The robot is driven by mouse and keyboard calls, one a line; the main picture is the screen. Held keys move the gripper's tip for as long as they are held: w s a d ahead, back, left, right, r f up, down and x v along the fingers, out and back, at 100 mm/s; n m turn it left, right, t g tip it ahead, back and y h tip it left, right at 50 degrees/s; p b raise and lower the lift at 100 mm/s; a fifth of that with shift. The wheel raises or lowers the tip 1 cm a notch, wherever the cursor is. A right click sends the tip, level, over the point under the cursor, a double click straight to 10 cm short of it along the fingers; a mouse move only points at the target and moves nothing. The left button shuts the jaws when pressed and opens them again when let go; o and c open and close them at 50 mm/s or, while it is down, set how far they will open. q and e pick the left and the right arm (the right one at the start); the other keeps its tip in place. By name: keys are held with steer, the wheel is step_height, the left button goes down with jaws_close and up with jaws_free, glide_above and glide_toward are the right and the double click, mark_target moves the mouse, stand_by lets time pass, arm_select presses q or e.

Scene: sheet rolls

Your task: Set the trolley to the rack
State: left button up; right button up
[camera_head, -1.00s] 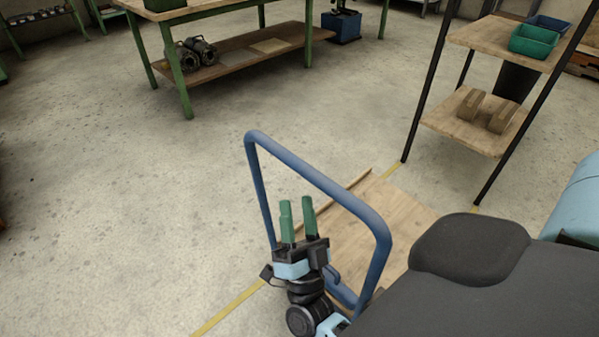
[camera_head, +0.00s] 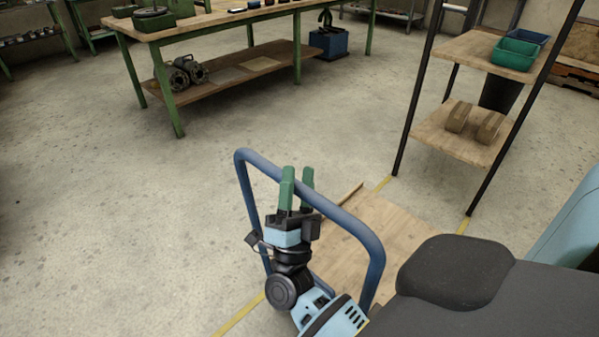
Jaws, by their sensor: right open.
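The trolley has a blue tube handle (camera_head: 352,226) and a flat wooden deck (camera_head: 385,238). It stands on the floor near my body, its deck reaching to the foot of the rack. The rack (camera_head: 408,110), with black posts and wooden shelves, stands at the right. My dark body hides the deck's near right part.
A yellow floor line (camera_head: 238,318) runs beside the trolley. A green-legged workbench (camera_head: 215,25) stands at the back. Green and blue bins (camera_head: 515,54) and wooden blocks (camera_head: 488,127) sit on the rack. The floor to the left is clear.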

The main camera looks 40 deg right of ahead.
steer(key=shift+w+d+r, duration=0.25)
steer(key=shift+d+r, duration=0.05)
steer(key=shift+r, duration=0.15)
steer(key=c, duration=1)
